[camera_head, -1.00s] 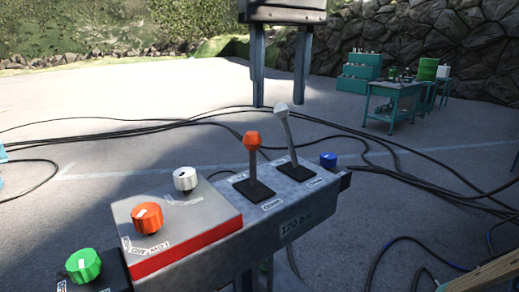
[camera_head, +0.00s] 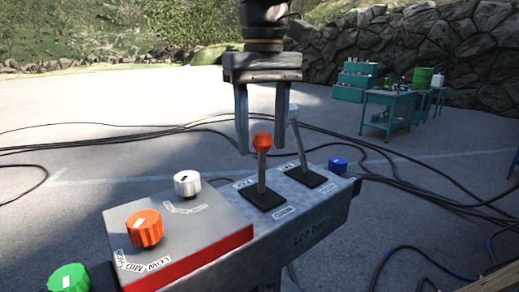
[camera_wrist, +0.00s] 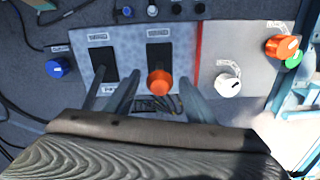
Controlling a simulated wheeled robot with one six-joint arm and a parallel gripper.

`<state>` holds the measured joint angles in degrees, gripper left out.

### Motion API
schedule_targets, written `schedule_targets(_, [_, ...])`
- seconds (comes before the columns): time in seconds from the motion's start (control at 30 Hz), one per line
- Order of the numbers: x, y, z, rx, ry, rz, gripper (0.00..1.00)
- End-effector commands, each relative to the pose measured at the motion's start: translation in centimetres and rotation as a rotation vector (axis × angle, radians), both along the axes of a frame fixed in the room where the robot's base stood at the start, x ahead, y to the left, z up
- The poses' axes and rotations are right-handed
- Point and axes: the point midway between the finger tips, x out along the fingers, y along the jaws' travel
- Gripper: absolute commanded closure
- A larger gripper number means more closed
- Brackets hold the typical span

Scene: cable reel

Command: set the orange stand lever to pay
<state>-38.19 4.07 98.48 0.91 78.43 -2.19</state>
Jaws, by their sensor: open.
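The orange stand lever (camera_head: 262,145) has an orange knob on a grey stem and rises from a black slot plate on the grey control stand (camera_head: 320,212). Beside it on the right stands a grey-white lever (camera_head: 297,135). My gripper (camera_head: 261,150) is open and points down, just behind or around the orange knob in the head view. In the wrist view the orange knob (camera_wrist: 160,83) lies between my two fingers (camera_wrist: 158,92), with the grey lever (camera_wrist: 92,92) outside them. I cannot tell whether a finger touches the knob. The small slot labels are too blurred to read.
A control box with a white knob (camera_head: 187,183) and an orange dial (camera_head: 145,228) stands left of the levers. A green knob (camera_head: 69,278) is at the lower left, a blue knob (camera_head: 338,164) at the right. Cables cross the ground; a teal workbench (camera_head: 392,100) stands at the back.

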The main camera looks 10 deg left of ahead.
Motion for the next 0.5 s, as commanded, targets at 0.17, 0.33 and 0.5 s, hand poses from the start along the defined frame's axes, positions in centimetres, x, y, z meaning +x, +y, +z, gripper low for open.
schedule_targets(0.17, [0.0, -0.1, -2.4, -0.002, 0.002, -0.001, 0.5])
schedule_targets(0.33, [0.0, -0.1, -3.6, -0.001, 0.002, -0.001, 0.5])
schedule_targets(0.5, [0.0, 0.0, -3.8, -0.001, 0.001, -0.001, 0.5])
